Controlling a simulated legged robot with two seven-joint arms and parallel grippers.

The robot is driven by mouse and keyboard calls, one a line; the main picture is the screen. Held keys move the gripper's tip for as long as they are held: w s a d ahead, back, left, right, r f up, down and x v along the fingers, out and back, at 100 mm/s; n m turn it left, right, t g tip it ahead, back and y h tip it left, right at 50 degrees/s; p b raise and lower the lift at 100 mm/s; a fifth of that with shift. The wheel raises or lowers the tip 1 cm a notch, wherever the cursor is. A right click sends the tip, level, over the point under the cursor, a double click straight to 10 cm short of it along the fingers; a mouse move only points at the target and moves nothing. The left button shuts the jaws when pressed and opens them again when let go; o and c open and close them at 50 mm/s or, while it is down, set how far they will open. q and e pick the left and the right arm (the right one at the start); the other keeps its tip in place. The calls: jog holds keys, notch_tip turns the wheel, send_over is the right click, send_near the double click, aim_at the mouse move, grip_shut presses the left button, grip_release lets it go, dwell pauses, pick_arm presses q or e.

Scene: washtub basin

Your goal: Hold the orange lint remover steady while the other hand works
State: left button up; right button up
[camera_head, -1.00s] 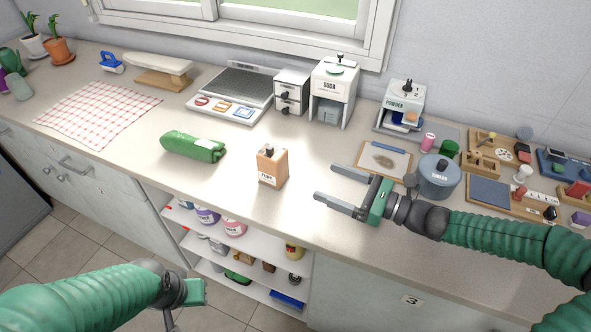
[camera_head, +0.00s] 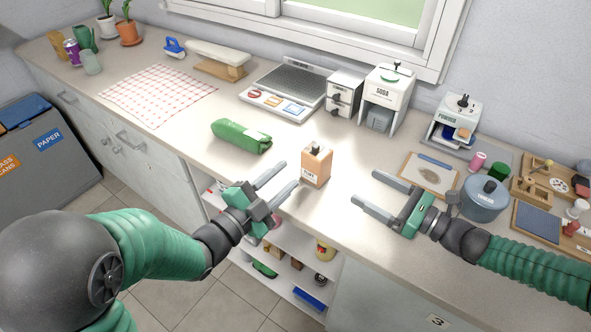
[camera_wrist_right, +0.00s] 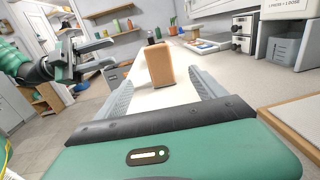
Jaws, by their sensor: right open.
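The orange lint remover (camera_head: 317,165) is an upright, box-like block with a dark top and a pale label, standing near the counter's front edge. It also shows in the right wrist view (camera_wrist_right: 160,65), in line with the gap between my right fingers. My left gripper (camera_head: 290,174) is open just left of it, fingers pointing toward it, apparently not touching. My right gripper (camera_head: 366,187) is open and empty to its right, its fingertips pointing at it across a short gap. My left gripper also shows at the left of the right wrist view (camera_wrist_right: 92,50).
A green rolled cloth (camera_head: 241,136) lies left of the lint remover. A blue-grey pot (camera_head: 485,201) and a board (camera_head: 428,177) are near my right gripper. An open shelf (camera_head: 290,285) is below the counter edge.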

aim_at(317, 160)
jog(key=x, duration=1.6)
jog(key=c, duration=1.7)
jog(key=shift+c, duration=0.2)
